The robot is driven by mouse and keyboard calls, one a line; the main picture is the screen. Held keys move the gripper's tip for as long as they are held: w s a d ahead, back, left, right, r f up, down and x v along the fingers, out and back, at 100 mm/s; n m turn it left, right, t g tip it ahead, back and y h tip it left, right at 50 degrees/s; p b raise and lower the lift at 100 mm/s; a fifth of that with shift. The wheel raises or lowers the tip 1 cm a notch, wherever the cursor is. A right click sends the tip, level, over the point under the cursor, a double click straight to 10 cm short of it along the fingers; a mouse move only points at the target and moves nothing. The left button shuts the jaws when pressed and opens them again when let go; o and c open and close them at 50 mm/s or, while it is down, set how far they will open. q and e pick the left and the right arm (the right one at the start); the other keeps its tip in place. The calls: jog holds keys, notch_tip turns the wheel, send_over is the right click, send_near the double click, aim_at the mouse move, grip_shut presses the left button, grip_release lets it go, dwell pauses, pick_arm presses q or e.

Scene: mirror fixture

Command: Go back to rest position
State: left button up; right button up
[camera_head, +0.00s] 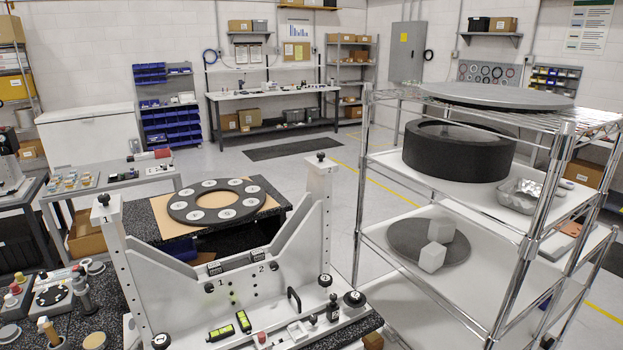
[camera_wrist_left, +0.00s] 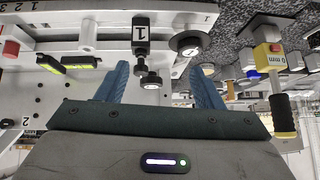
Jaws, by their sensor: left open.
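My left gripper (camera_wrist_left: 161,76) shows in the left wrist view, its two blue fingers spread wide apart. The white mirror fixture (camera_wrist_left: 50,95) lies behind the fingers. In the head view the white fixture (camera_head: 250,293) stands upright at lower centre, with a sloped cradle and two posts. Neither gripper shows in the head view, and my right gripper is in no view.
A dark ring with white pads (camera_head: 217,219) lies on a table behind the fixture. Small tools (camera_head: 82,290) crowd the lower left. Open floor (camera_head: 270,178) lies farther back.

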pick_arm(q)
jog(key=s+d+f+m+g+h, duration=0.15)
jog(key=s+f+m, duration=0.3)
jog(key=s, duration=0.65)
jog(key=s+d+f+m+g+h, duration=0.1)
jog(key=s+d+f+m+h, duration=0.15)
jog(key=s+f, duration=0.55)
jog(key=s+a+f+g+b, duration=0.1)
jog(key=a+f+b, duration=0.15)
jog(key=f, duration=1.45)
jog(key=s+a+f+g+b, duration=0.1)
jog(key=f+b, duration=0.2)
jog(key=f, duration=1.4)
jog(key=s+f+b, duration=0.2)
jog(key=s+f, duration=0.7)
jog(key=f, duration=0.2)
jog(key=s+a+f+b, duration=0.1)
jog(key=s+f+b, duration=0.2)
jog(key=s+f, duration=0.7)
notch_tip(320, 180, down, 3)
jog(key=shift+r+g, duration=0.2)
jog(key=shift+g, duration=0.15)
jog(key=shift+w, duration=0.1)
jog(key=shift+c, duration=0.4)
